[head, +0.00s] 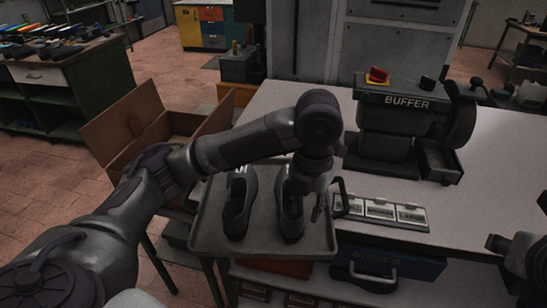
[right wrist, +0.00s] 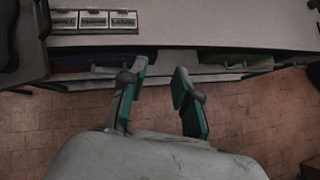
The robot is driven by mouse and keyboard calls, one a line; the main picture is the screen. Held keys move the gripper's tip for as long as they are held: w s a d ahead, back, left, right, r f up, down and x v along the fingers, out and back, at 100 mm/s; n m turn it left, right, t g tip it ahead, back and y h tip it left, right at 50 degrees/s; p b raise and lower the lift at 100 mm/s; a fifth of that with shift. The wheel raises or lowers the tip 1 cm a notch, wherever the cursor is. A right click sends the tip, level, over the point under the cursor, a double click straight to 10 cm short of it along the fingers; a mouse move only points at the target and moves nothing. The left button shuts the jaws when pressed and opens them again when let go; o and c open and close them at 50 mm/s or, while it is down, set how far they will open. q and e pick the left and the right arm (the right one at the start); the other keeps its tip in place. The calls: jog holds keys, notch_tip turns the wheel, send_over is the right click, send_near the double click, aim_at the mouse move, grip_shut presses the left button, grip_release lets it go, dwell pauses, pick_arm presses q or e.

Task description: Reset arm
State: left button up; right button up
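Two dark shoes lie side by side on a grey tray (head: 210,215) in the head view, a left shoe (head: 238,205) and a right shoe (head: 288,215). My left gripper (head: 318,207) points down at the right shoe's right side, overlapping it in the picture. Its fingers are partly hidden, so I cannot tell whether it touches or grips the shoe. My right gripper (head: 497,245) is at the head view's right edge. In the right wrist view its teal-padded fingers (right wrist: 160,102) are apart with nothing between them, over the floor in front of the table edge.
A buffer machine (head: 400,125) stands on the light table (head: 300,100), with labelled compartments (head: 380,210) in front of it. An open cardboard box (head: 140,125) is left of the tray. A blue case (head: 390,265) sits under the table. The tabletop's right part is clear.

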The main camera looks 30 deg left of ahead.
jog(key=shift+r, duration=0.6)
